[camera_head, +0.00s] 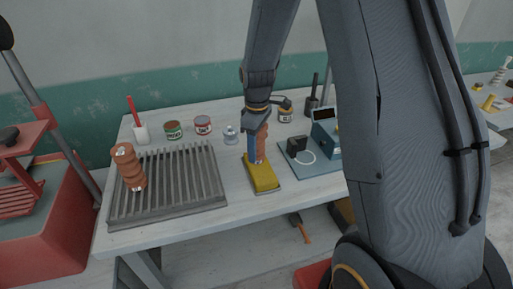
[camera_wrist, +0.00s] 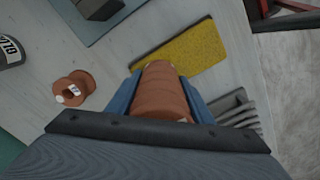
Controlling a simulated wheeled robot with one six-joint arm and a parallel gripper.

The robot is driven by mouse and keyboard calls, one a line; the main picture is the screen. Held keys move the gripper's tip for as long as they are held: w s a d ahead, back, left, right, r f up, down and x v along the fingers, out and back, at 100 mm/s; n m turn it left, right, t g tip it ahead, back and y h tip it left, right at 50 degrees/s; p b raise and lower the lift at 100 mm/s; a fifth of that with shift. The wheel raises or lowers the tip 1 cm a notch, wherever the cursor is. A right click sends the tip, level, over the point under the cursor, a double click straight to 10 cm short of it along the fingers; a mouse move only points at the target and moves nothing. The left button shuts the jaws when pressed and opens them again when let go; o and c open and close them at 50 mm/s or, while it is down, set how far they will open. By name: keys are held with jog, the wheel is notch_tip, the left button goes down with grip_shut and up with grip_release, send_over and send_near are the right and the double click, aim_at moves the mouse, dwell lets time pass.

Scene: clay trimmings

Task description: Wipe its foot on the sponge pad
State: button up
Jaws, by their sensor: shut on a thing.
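My gripper (camera_head: 256,152) is shut on a ribbed terracotta piece (camera_head: 262,146), its blue fingers on either side. The piece is held roughly upright at the back end of the yellow sponge pad (camera_head: 263,178). In the wrist view the piece (camera_wrist: 165,90) points away from the camera and overlaps the near edge of the pad (camera_wrist: 184,48). Its foot is hidden, so I cannot tell whether it touches the pad.
A slatted grey rack (camera_head: 170,185) with another terracotta piece (camera_head: 128,165) stands left. Jars (camera_head: 203,125) line the back. A blue mat (camera_head: 300,172) with a device lies right. A terracotta spool (camera_wrist: 72,88) is near the gripper in the wrist view.

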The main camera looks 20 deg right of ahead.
jog(key=shift+s+p, duration=1.4)
jog(key=shift+s, duration=2.5)
jog(key=shift+w, duration=0.1)
jog(key=shift+w+b, duration=0.75)
jog(key=shift+w, duration=3.25)
notch_tip(320, 180, up, 7)
jog(key=p, duration=0.4)
jog(key=shift+s+a, duration=0.1)
